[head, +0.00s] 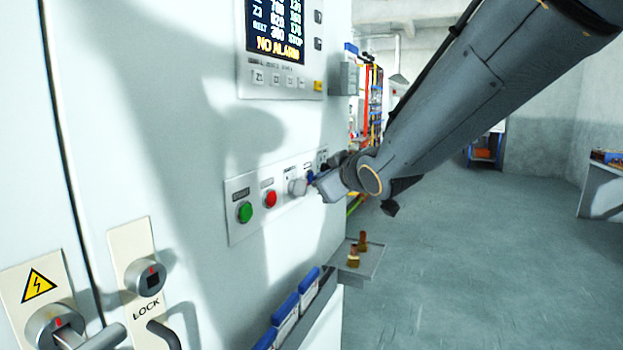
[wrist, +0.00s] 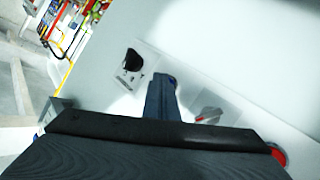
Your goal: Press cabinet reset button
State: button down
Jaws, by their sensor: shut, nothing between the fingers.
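The white cabinet (head: 200,120) carries a button strip (head: 236,232) with a green button (head: 245,212), a red button (head: 270,198), a grey selector knob (head: 297,186) and a blue button (head: 310,176). My gripper (head: 318,184) is shut and empty, its tip at the blue button. In the wrist view the closed fingers (wrist: 161,88) point at the blue button (wrist: 173,81), which is mostly hidden behind them. I cannot tell whether they touch it. The grey knob (wrist: 208,115) and the red button (wrist: 278,153) lie to the right there. The labels are too small to read.
A black knob (wrist: 132,60) sits left of the fingertips in the wrist view. A display (head: 275,28) above reads "NO ALARM". Door handles (head: 100,338), a small shelf (head: 365,262) with brass parts and a rack of blue-topped items (head: 285,308) jut out below. Open floor lies right.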

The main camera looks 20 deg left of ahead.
jog(key=shift+d+p, duration=0.35)
jog(key=shift+d, duration=0.35)
jog(key=d, duration=0.1)
jog(key=d+p, duration=0.1)
jog(key=d, duration=0.1)
jog(key=d+p, duration=0.1)
jog(key=d, duration=0.1)
jog(key=shift+s, duration=0.25)
dwell(0.5)
jog(key=s+d+f+m+g+h, duration=0.2)
jog(key=s+d+f+m+h, duration=0.15)
jog(key=d+f, duration=0.65)
jog(key=s+d+f+m+g+h, duration=0.15)
jog(key=d+f+m+h, duration=0.4)
jog(key=d, duration=0.95)
jog(key=s+d+f+m+g, duration=0.2)
jog(key=s+d+f+g, duration=0.1)
jog(key=s, duration=0.6)
jog(key=s+d+f+m+g, duration=0.3)
jog(key=s+d+f, duration=0.3)
jog(key=s, duration=0.3)
jog(key=shift+s+d+f+h, duration=0.25)
jog(key=shift+d+h, duration=0.15)
jog(key=shift+d, duration=0.45)
